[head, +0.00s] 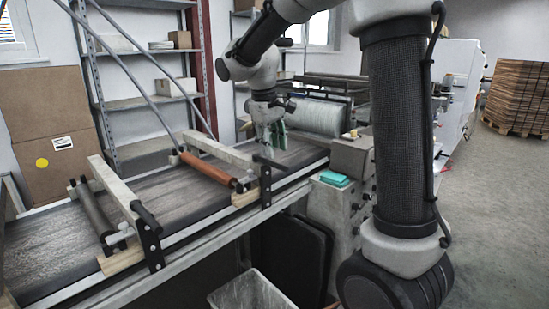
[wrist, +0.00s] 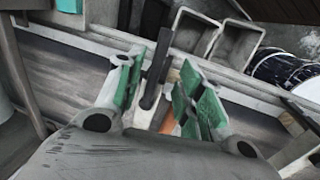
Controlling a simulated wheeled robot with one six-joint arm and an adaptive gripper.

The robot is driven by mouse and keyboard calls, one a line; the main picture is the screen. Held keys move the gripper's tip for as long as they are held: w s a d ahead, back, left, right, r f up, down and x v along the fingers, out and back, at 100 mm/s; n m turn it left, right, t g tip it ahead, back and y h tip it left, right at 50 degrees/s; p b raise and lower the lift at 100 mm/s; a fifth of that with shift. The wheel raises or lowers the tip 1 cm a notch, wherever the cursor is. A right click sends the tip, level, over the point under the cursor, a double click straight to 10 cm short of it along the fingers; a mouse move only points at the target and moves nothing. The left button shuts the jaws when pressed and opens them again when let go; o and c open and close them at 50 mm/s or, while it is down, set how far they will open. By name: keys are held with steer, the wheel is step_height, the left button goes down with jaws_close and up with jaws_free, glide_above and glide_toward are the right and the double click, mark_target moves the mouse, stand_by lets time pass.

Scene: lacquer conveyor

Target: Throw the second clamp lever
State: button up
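Two clamp frames cross the conveyor (head: 60,250) in the head view. The nearer one holds a dark roller (head: 92,212) and has a black lever handle (head: 146,218) at its front end. The farther one holds an orange-brown roller (head: 207,168); its front end (head: 265,186) is below my gripper (head: 270,133). In the wrist view my gripper (wrist: 168,92) has its green-padded fingers apart.
A control box (head: 335,205) with a teal item (head: 335,179) on top stands beside the conveyor. An open grey bin (head: 250,292) is on the floor below. A large pale roll (head: 315,116) lies behind. Shelving and cardboard boxes (head: 45,130) are at the left.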

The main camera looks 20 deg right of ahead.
step_height(320, 180, up, 7)
steer(key=a, duration=0.1)
steer(key=shift+s+a, duration=0.15)
steer(key=shift+s, duration=0.1)
steer(key=shift+f, duration=0.1)
steer(key=s+d+f+m+t, duration=0.1)
steer(key=s+d, duration=0.1)
steer(key=s, duration=0.6)
steer(key=s+d+f+m+t+y, duration=0.1)
steer(key=s+d+f, duration=0.1)
steer(key=s, duration=0.7)
steer(key=s+d+f+m+t+y, duration=0.1)
steer(key=s+d+m, duration=0.1)
steer(key=s, duration=0.6)
steer(key=shift+s+d+f+t, duration=0.3)
steer(key=shift+s+f, duration=0.1)
